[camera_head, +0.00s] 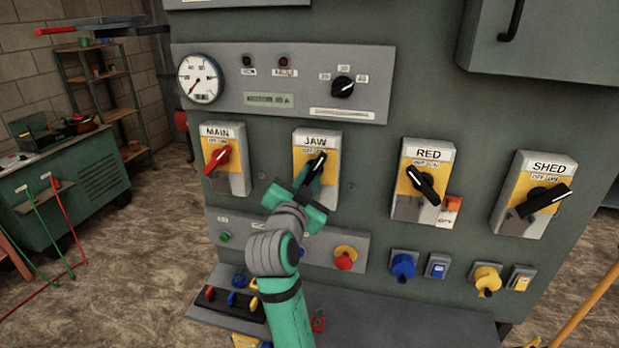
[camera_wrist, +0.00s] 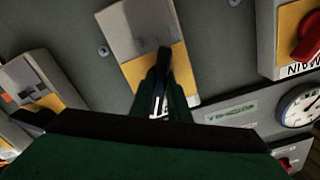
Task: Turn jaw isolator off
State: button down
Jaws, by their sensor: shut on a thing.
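The JAW isolator (camera_head: 329,143) is a pale box with a yellow plate on the panel front, in the middle left of the isolator row. Its black handle (camera_head: 318,160) tilts up to the right, its upper end near the OFF/ON lettering, which is partly covered. My gripper (camera_head: 311,176) reaches it from below and is shut on the handle. In the wrist view the dark handle (camera_wrist: 163,62) stands between the two green fingers (camera_wrist: 165,88). The wrist view shows the isolator plate (camera_wrist: 133,72) upside down. The lower part of the handle is hidden by my gripper.
The MAIN isolator (camera_head: 222,160) with a red handle is to the left. The RED isolator (camera_head: 423,180) and SHED isolator (camera_head: 537,196) are to the right. A red stop button (camera_head: 345,258) sits below. A shelf (camera_head: 336,316) juts out under the panel.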

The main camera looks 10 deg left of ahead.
jog(key=n, duration=0.7)
jog(key=shift+d+f, duration=0.1)
jog(key=shift+d, duration=0.05)
jog(key=n, duration=0.4)
jog(key=shift+d+n, duration=0.1)
jog(key=shift+n, duration=1.7)
jog(key=c, duration=1.7)
grip_release()
jog(key=shift+s, duration=0.1)
jog(key=s, duration=1)
jog(key=shift+s, duration=0.3)
